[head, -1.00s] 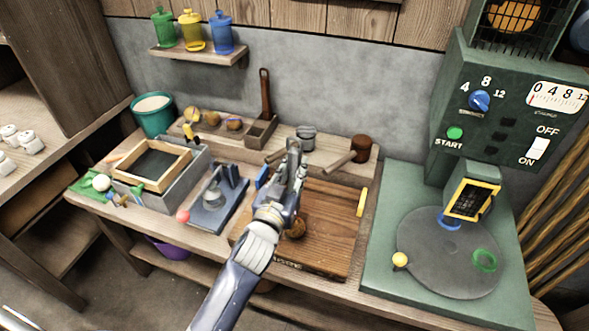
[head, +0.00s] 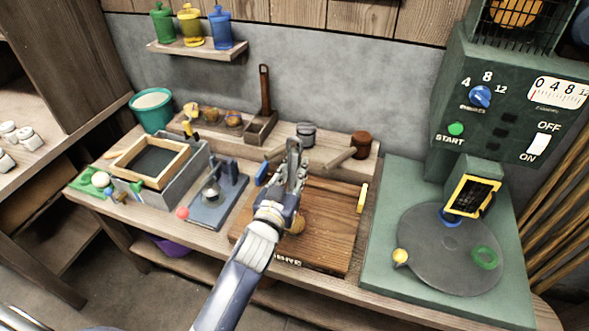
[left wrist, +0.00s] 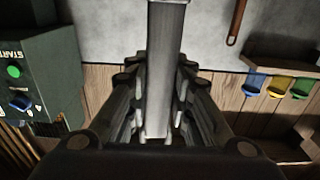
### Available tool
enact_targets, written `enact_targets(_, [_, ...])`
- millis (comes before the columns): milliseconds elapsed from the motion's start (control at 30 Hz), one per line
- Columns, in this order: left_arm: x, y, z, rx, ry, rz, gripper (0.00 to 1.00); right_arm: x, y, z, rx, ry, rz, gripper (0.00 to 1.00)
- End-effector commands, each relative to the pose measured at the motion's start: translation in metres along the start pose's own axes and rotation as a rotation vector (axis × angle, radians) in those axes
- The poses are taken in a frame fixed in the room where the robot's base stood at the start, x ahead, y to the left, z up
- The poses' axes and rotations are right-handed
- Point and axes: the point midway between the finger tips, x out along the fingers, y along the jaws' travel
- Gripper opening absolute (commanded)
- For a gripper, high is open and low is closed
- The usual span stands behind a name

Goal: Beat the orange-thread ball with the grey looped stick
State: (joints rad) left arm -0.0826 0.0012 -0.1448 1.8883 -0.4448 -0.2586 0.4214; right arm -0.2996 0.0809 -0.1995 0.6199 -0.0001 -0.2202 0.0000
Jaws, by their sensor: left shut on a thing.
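My left gripper (head: 296,172) is over the dark wooden board (head: 330,232), its fingers pointing up toward the back wall in the head view. In the left wrist view it is shut on a plain grey bar (left wrist: 165,70), which fits the grey looped stick. The bar runs out past the top of that view, so no loop shows. My right gripper is not in view.
Behind the board lie a brown-headed mallet (head: 361,144) and a grey-headed one (head: 306,132). A small press (head: 217,195) and a framed box (head: 150,163) stand left. A green machine with a round plate (head: 450,250) stands right. The board's right part is clear.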

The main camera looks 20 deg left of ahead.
Motion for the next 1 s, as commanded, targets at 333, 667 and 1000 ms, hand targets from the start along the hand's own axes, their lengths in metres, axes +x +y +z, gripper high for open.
enact_targets(333, [0.000,0.000,-0.012,0.000,0.001,0.000,0.00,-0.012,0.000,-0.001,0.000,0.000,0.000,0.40])
enact_targets(667, [0.000,0.000,-0.049,-0.001,0.002,0.000,0.00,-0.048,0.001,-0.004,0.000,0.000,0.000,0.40])
enact_targets(1000, [0.000,0.000,-0.062,0.000,0.001,0.000,0.00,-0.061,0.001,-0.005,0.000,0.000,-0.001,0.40])
